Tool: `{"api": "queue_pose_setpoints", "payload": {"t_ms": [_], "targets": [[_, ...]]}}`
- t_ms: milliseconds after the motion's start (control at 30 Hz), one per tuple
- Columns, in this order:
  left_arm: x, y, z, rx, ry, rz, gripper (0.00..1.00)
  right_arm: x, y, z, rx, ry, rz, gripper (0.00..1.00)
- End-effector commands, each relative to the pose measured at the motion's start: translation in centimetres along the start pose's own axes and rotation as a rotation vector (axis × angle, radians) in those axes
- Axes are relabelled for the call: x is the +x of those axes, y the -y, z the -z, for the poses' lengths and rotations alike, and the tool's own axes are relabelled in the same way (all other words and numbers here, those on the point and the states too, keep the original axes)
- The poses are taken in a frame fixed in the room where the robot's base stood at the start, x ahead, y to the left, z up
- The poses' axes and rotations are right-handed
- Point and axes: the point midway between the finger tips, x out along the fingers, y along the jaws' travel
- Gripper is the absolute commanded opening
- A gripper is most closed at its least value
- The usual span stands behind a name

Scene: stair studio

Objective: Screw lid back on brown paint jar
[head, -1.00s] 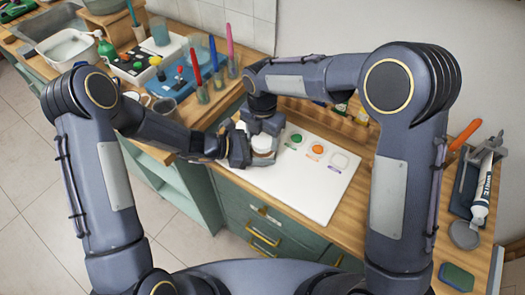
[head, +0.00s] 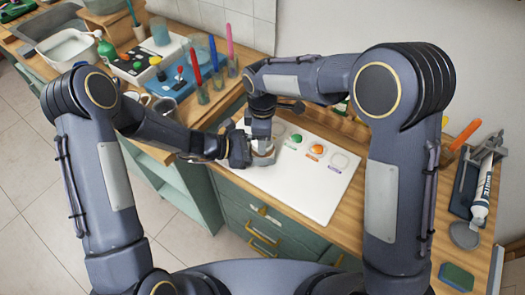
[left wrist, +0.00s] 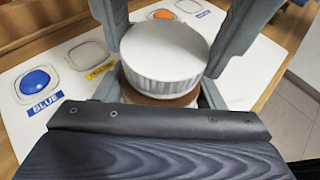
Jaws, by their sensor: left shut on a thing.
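The brown paint jar (left wrist: 158,97) shows in the left wrist view as a brown band below its white lid (left wrist: 163,52). The lid is on top of the jar and looks about level; how tightly it sits I cannot tell. My left gripper (head: 248,157) is shut on the jar from the side, low on its body. My right gripper (head: 262,140) comes down from above, its fingers on opposite sides of the lid. I cannot tell whether they press on it. In the head view the grippers hide most of the jar.
The jar is over the white board (head: 290,188), which has paint spots such as green (head: 297,139) and orange (head: 318,149). Brush cups (head: 203,92) stand behind to the left. A paint tube (head: 481,200) and a sponge (head: 456,277) lie at the right. The board's front is clear.

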Motion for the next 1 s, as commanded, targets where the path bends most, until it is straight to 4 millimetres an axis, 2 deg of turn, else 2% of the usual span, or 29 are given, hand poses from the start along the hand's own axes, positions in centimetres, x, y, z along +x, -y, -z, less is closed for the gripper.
{"api": "queue_pose_setpoints", "payload": {"t_ms": [100,200,300,667,700,833,1000], "targets": [[-0.02,-0.04,0.01,0.000,0.000,-0.001,0.00,0.01,0.05,0.07,0.301,0.001,0.000,0.26],[-0.02,-0.05,0.00,0.000,0.000,-0.001,0.00,0.02,0.05,0.09,0.497,0.000,0.000,0.26],[-0.02,-0.04,0.00,0.000,0.000,-0.001,0.00,0.03,0.02,0.04,0.616,0.000,-0.001,0.26],[-0.01,-0.04,0.00,0.000,0.000,-0.001,0.00,0.02,0.01,0.05,0.665,-0.001,0.000,0.26],[-0.01,-0.04,0.00,0.000,0.000,-0.001,0.00,0.02,0.01,0.05,0.665,-0.001,0.000,0.59],[-0.01,-0.04,0.00,0.000,0.000,-0.001,0.00,0.02,0.01,0.05,0.664,-0.001,0.000,0.75],[0.01,-0.05,-0.01,0.000,0.000,-0.001,0.00,0.03,0.10,0.14,0.662,-0.001,0.002,0.75]]}}
